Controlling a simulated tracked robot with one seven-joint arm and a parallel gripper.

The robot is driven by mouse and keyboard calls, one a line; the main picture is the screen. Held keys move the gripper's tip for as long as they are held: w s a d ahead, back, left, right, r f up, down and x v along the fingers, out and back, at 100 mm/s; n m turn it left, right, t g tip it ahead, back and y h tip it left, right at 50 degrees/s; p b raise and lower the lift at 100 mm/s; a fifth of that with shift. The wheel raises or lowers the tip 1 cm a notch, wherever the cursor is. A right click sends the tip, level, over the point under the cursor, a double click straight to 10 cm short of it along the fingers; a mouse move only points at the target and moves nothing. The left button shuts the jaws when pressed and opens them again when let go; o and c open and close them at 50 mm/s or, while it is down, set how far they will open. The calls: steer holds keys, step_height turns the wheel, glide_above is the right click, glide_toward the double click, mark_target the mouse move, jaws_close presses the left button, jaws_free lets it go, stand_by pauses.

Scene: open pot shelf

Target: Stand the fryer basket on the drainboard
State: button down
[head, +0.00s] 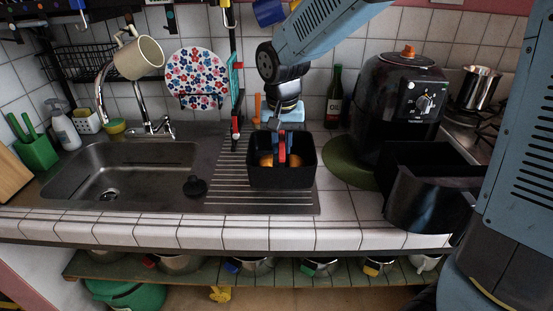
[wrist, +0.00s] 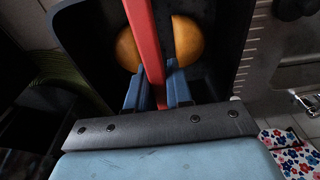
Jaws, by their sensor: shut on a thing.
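The fryer basket (head: 282,178) is a black open box, upright at the right part of the ribbed drainboard (head: 228,197). Whether its base touches the ribs or hangs just above, I cannot tell. It holds round orange things (head: 266,161), which also show in the wrist view (wrist: 187,42). My gripper (head: 281,150) points down into the basket from above. In the wrist view, the blue fingers of my gripper (wrist: 152,82) are shut on the red upright handle (wrist: 143,35) of the basket (wrist: 90,45).
The steel sink (head: 120,175) and a black plug (head: 195,186) lie left. A bottle (head: 334,98) stands behind.

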mark_target(276, 160)
steer(key=w+f, duration=0.1)
steer(key=a+f, duration=0.1)
steer(key=w+f, duration=0.1)
steer(key=shift+w+a+f, duration=0.3)
steer(key=shift+w+f, duration=0.05)
steer(key=shift+f, duration=1.55)
steer(key=c, duration=1)
jaws_free()
steer(key=shift+f, duration=0.15)
steer(key=r, duration=0.4)
steer(key=s+r, duration=0.1)
steer(key=r, duration=0.7)
steer(key=shift+s+r, duration=0.1)
steer(key=shift+s, duration=0.05)
